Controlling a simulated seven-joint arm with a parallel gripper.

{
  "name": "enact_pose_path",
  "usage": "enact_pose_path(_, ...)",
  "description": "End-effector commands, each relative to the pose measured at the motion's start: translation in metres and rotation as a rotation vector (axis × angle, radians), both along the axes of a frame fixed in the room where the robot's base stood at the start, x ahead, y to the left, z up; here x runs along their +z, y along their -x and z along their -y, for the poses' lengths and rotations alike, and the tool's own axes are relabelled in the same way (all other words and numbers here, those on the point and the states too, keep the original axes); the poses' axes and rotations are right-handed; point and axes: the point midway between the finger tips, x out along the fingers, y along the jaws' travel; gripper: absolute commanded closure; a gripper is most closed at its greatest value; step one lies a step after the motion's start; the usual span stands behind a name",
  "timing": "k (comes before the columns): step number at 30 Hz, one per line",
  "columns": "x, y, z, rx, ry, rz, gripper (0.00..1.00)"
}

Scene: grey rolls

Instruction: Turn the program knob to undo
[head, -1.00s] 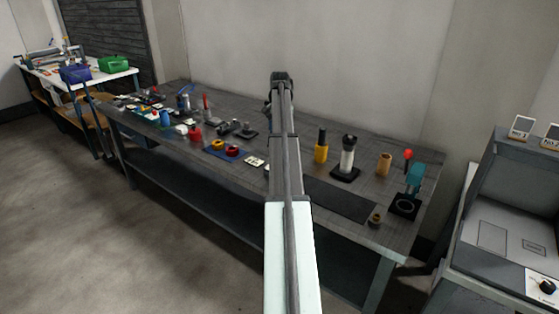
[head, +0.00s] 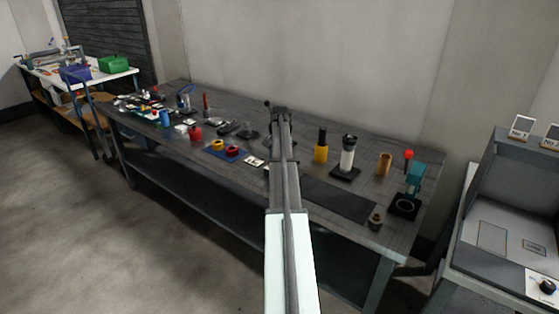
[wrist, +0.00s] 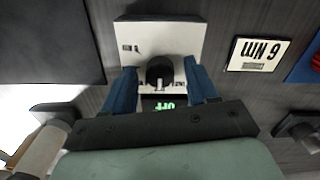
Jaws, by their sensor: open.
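A black round knob (wrist: 159,68) with a light pointer mark sits on a white panel (wrist: 187,32) in the wrist view. Small dark markings surround the knob, too small to read surely. A green lit readout (wrist: 165,105) shows just below it, upside down. My gripper (wrist: 160,80) is open, with one blue finger on each side of the knob and a visible gap on both sides. I cannot tell how far the fingertips are above the panel. In the head view my gripper (head: 281,112) is over the workbench, and my arm hides the panel.
On the workbench (head: 205,162), bottles, cups and small tools stand on both sides of my arm. A grey console with another knob (head: 546,286) stands at far right.

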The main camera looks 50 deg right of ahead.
Motion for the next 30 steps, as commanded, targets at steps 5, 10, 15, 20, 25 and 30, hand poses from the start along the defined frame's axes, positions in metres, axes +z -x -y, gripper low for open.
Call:
enact_pose_path(5,-0.0021,0.0,0.0,0.0,0.0,0.0,0.42)
enact_pose_path(10,-0.0018,0.0,0.0,0.0,0.0,0.0,0.45)
enact_pose_path(15,-0.0017,0.0,-0.0001,0.0,0.0,0.0,0.61)
enact_pose_path(20,-0.0016,0.0,-0.0001,0.0,0.0,0.0,0.77)
enact_pose_path(25,-0.0016,0.0001,-0.0001,0.0,0.0,0.0,0.93)
enact_pose_path(30,-0.0016,0.0,-0.0001,0.003,0.0,0.0,0.98)
